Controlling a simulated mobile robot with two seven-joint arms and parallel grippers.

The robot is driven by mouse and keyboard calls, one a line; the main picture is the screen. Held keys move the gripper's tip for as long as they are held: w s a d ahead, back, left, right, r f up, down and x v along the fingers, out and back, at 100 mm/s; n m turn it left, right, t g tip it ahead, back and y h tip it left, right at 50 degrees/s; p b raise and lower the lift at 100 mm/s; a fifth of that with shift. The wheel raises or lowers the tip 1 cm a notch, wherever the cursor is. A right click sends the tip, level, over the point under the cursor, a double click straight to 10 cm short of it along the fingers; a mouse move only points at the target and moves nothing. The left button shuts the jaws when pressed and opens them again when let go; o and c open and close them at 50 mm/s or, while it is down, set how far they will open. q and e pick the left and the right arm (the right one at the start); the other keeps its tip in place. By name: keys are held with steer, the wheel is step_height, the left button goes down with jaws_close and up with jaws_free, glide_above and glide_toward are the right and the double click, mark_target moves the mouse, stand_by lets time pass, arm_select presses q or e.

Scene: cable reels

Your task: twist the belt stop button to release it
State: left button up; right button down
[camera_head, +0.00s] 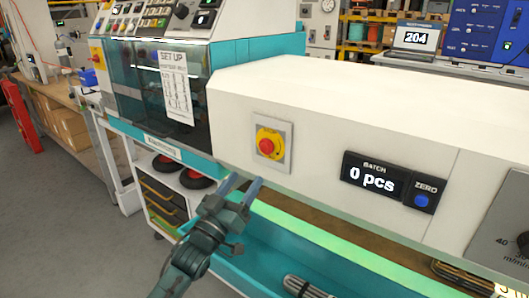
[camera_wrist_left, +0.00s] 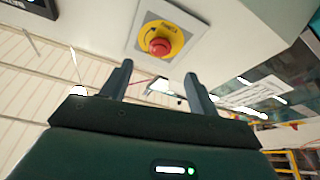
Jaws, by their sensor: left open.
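The belt stop button (camera_head: 266,147) is a red mushroom head on a yellow round base, set on a grey plate on the white machine front. My left gripper (camera_head: 243,184) is below and a little left of it in the head view, apart from it, with its two fingers spread and nothing between them. In the left wrist view the button (camera_wrist_left: 160,46) shows at the top, beyond the open fingertips of the left gripper (camera_wrist_left: 158,78). My right gripper is not in view.
A batch display (camera_head: 375,178) reading 0 pcs, with a blue zero button (camera_head: 422,200), is right of the stop button. A teal machine with a set-up sheet (camera_head: 176,86) stands at the left. A teal trough lies below the white housing. The space before the button is clear.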

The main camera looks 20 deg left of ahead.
mark_target(262, 150)
arm_select(q)
steer(key=x, duration=1)
steer(key=shift+p, duration=0.35)
steer(key=shift+f, duration=0.1)
steer(key=c, duration=1)
steer(key=shift+a+m, duration=0.1)
steer(key=shift+m, duration=0.2)
steer(key=m+h, duration=0.1)
steer(key=m, duration=0.1)
steer(key=m+h, duration=0.1)
steer(key=m, duration=0.1)
steer(key=shift+a+m+g+h, duration=0.2)
steer(key=shift+m+g+h, duration=0.1)
steer(key=shift+m+g, duration=0.1)
steer(key=m+g+h, duration=0.1)
steer(key=m, duration=0.2)
steer(key=m+h, duration=0.1)
steer(key=m, duration=0.2)
steer(key=shift+a+g+h, duration=0.15)
steer(key=shift+g+h, duration=0.15)
steer(key=shift+g, duration=0.1)
steer(key=shift+w+m, duration=0.1)
steer(key=shift+m, duration=0.2)
